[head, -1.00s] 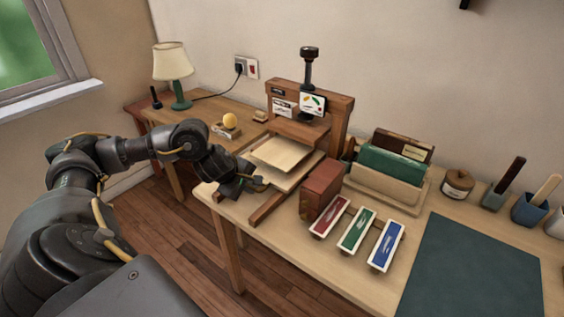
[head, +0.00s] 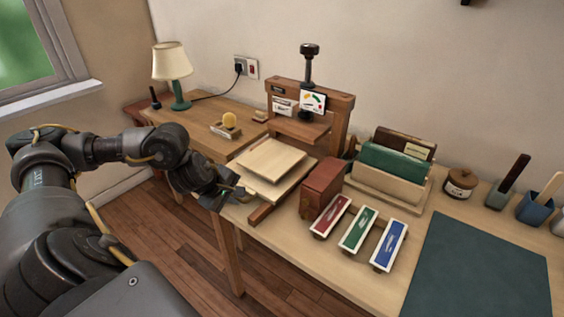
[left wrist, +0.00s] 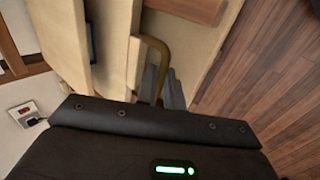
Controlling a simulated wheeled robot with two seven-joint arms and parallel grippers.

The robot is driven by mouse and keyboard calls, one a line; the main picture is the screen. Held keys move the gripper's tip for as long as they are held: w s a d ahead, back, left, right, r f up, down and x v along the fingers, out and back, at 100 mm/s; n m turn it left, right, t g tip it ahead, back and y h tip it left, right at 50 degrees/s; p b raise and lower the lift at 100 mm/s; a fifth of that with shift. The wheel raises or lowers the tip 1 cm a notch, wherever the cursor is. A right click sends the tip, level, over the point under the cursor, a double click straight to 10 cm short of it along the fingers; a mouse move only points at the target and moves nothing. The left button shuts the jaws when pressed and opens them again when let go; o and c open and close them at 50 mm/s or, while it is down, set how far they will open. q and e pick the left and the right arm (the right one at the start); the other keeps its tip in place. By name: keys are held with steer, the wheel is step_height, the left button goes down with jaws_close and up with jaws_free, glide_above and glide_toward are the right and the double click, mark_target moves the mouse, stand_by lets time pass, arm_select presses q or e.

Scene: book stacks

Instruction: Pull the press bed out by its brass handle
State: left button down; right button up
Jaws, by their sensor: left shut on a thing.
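The wooden press (head: 339,125) stands at the back of the table. Its pale press bed (head: 288,184) extends out of the frame toward the front left, clear of much of the press's upper block. A smaller pale board (head: 272,159) lies on the bed. My left gripper (head: 231,192) is at the bed's front end, near the table's left edge. In the left wrist view, the curved brass handle (left wrist: 155,48) runs down to my left gripper's fingers (left wrist: 168,88), which are shut on it. The handle is hidden in the head view. My right gripper is out of view.
A brown box (head: 322,187) and red, green and blue trays (head: 357,231) are right of the bed. A wooden rail (head: 262,214) lies below it. Open floor (head: 190,240) lies before the table.

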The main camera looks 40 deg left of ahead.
arm_select(q)
steer(key=shift+s+f+b, duration=0.15)
steer(key=shift+s+b, duration=0.75)
steer(key=shift+s, duration=1.2)
steer(key=c, duration=1.7)
jaws_free()
steer(key=shift+r, duration=0.25)
